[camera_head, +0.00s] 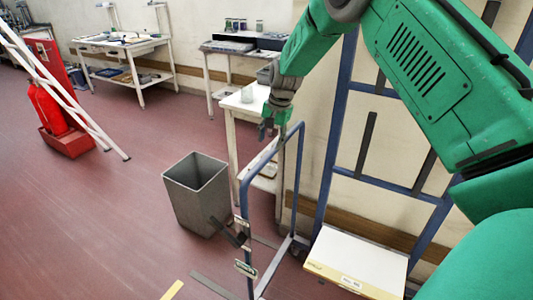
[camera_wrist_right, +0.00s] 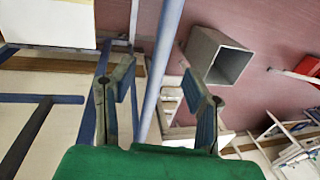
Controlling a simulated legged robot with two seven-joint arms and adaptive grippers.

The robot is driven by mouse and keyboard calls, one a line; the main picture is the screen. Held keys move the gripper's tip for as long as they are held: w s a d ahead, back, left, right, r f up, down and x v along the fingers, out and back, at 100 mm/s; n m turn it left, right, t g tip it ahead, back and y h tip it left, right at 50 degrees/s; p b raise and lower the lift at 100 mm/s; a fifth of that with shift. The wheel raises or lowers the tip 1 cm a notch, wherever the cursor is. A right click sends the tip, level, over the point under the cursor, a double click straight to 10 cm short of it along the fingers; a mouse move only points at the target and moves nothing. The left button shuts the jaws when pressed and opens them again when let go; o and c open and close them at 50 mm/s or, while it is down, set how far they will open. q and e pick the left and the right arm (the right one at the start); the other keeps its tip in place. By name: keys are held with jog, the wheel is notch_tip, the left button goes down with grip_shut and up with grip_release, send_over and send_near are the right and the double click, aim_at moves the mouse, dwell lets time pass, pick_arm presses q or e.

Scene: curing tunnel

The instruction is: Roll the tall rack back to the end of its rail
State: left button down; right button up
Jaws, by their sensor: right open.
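The tall rack's narrow blue frame (camera_head: 243,215) stands upright right of the grey bin, with a slanting top bar. My right gripper (camera_head: 267,130) is open and points down at the upper part of this frame. In the right wrist view a blue-grey bar (camera_wrist_right: 167,60) runs between the two open fingers (camera_wrist_right: 158,90) in the picture; I cannot tell whether they touch it. A grey strip (camera_head: 213,286) lies on the floor in front of the frame; I cannot tell whether it is the rail. My left gripper is not in view.
A grey bin (camera_head: 196,195) stands just left of the frame; it also shows in the wrist view (camera_wrist_right: 218,55). A white and yellow box (camera_head: 358,263) sits low at right. A red extinguisher (camera_head: 48,105) and a white ladder (camera_head: 60,88) stand at left.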

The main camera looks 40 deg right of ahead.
jog(key=r, duration=0.3)
jog(key=shift+s+d+r, duration=0.2)
jog(key=shift+s+d, duration=0.1)
